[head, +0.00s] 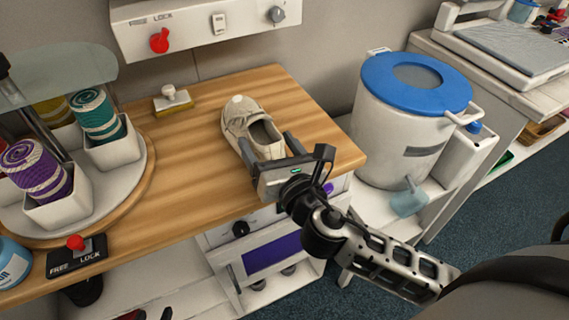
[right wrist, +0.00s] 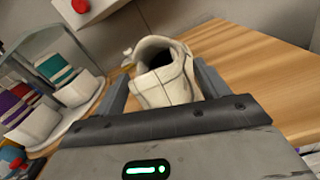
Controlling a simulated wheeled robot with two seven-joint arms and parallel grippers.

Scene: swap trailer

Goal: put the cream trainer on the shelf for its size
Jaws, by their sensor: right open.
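The cream trainer (head: 247,128) sits on the wooden worktop (head: 200,150), toe pointing to the back wall and heel towards me. My right gripper (head: 268,148) is at the trainer's heel end, with its fingers spread. In the right wrist view the trainer (right wrist: 163,75) stands between the two open fingers of the right gripper (right wrist: 162,88). I cannot tell whether either finger touches it. No shelf marked with a size can be made out. My left gripper is not in view.
A round turntable (head: 130,190) with white bins of coloured rolls stands at the left. A stamp-like block (head: 173,99) lies at the back. A white tub with a blue lid (head: 415,85) stands right of the worktop. A FREE/LOCK switch (head: 76,255) is at the front left.

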